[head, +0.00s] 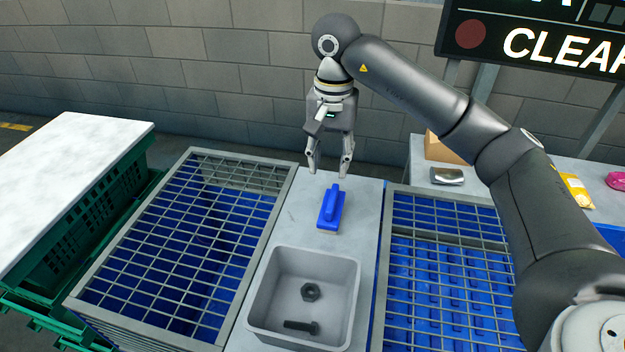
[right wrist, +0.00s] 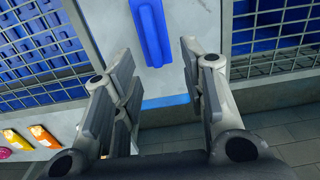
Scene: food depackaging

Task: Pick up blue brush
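The blue brush (head: 331,207) lies on the grey table strip (head: 295,215) between two grated bins, behind the grey tray. Its long raised handle is on top. My right gripper (head: 329,172) is open and empty, pointing down above the far end of the strip, just beyond the brush in the head view. In the right wrist view the brush (right wrist: 151,30) shows at the top, ahead of the gap between the two open fingers (right wrist: 160,85). It is not between the fingers. My left gripper is in neither view.
A grey tray (head: 258,290) holding a nut (head: 310,291) and a bolt (head: 301,326) stands in front of the brush. Metal grates over blue bins lie left (head: 190,235) and right (head: 445,265). A white table (head: 70,165) is at far left. A back-right table holds packages (head: 577,190).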

